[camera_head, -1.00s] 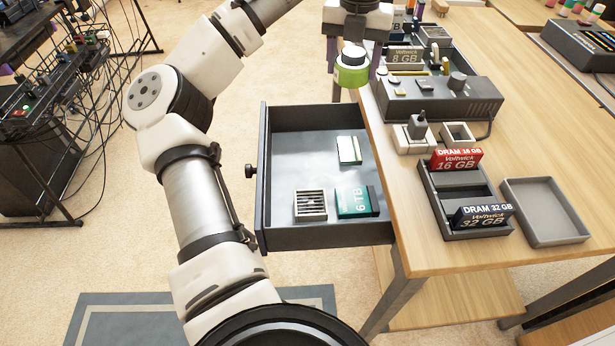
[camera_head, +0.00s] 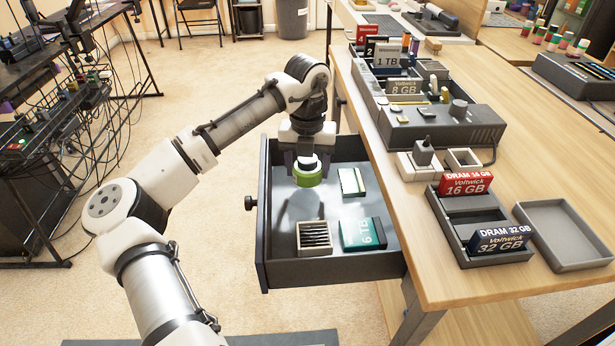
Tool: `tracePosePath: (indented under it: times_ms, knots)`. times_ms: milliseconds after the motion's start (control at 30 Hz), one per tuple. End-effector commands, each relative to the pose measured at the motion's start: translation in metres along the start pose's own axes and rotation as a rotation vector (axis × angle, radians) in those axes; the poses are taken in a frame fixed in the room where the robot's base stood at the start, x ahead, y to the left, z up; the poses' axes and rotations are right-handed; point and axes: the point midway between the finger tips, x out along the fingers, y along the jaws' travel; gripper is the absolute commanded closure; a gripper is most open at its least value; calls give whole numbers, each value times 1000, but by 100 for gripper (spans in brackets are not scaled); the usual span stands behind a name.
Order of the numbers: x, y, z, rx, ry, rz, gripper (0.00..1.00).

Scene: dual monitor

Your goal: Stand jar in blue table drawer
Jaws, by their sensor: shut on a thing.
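The jar (camera_head: 308,176) has a green body and a white and black top. It hangs upright in my gripper (camera_head: 308,160), which is shut on it. The jar is over the back left part of the open drawer (camera_head: 262,235); whether its base touches the drawer floor I cannot tell. The drawer is dark grey with a lighter bluish floor and is pulled out to the left from the wooden table (camera_head: 430,235). My gripper's fingers show on both sides of the jar's top.
The drawer holds a green-and-white card (camera_head: 352,182), a teal 6 TB box (camera_head: 363,233) and a small slotted box (camera_head: 314,238). The drawer floor between the jar and the slotted box is clear. Trays and a grey device (camera_head: 440,125) stand on the table.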

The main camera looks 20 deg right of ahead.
Motion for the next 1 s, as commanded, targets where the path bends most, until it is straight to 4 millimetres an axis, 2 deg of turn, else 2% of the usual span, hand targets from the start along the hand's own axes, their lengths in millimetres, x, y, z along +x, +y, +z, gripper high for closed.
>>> tracePosePath:
  times_ms: [33,167,533,567,700,1000]
  knots:
    - [11,0,0,0,3,2,65]
    - [27,0,0,1,1,1,65]
    - [31,0,0,1,1,-1,65]
    - [31,0,0,1,1,0,37]
    - [31,0,0,1,1,1,19]
    - [30,0,0,1,1,1,18]
